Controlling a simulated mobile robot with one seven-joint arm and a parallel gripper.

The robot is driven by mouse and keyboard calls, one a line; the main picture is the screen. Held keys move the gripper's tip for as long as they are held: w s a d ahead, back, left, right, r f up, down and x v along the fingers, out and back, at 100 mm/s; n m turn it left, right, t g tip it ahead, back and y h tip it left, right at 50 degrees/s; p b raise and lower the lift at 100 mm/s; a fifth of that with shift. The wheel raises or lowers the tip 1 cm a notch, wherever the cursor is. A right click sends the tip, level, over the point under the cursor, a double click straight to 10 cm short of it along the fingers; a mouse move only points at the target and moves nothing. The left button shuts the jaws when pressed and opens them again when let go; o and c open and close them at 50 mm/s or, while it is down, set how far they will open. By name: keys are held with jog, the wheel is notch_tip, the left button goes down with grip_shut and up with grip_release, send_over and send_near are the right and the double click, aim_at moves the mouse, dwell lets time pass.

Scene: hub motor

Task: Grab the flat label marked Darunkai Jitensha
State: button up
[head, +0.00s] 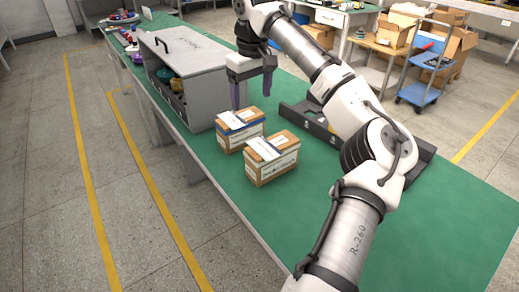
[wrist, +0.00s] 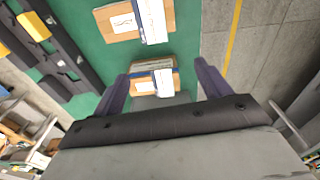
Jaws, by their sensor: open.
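Two small cardboard boxes stand on the green bench, a blue-edged box (head: 240,139) and a plain brown box (head: 271,170) just nearer to me. Each has white flat labels on it, one on top of the blue-edged box (head: 236,119) and one on top of the brown box (head: 264,148). The print is too small to read, so I cannot tell which is marked Darunkai Jitensha. My gripper (head: 252,94) is open and empty, pointing down above the blue-edged box. In the wrist view, a box with a white label (wrist: 163,82) lies between the finger lines.
A grey metal cabinet (head: 190,60) with a black handle stands left of the boxes, close to my gripper. A dark slotted rack (head: 300,115) lies behind my arm to the right. The green bench (head: 222,178) is clear along its front edge.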

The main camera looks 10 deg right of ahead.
jog(key=s+d, duration=0.2)
jog(key=d, duration=0.1)
send_over(263, 147)
jog(key=shift+m+g, duration=0.4)
jog(key=f, duration=0.6)
jog(key=shift+w+d+f, duration=0.2)
jog(key=shift+d+f, duration=0.15)
jog(key=shift+d, duration=0.05)
jog(key=shift+s+a+f+p, duration=0.15)
jog(key=shift+f+p, duration=0.1)
jog(key=shift+f, duration=0.8)
jog(key=shift+w+a+f+p, duration=0.1)
jog(key=shift+f+p, duration=0.2)
jog(key=shift+f, duration=0.75)
jog(key=shift+s+a+f+p, duration=0.15)
jog(key=shift+f+p, duration=0.1)
jog(key=shift+f, duration=0.8)
jog(key=shift+w, duration=0.1)
jog(key=c, duration=1)
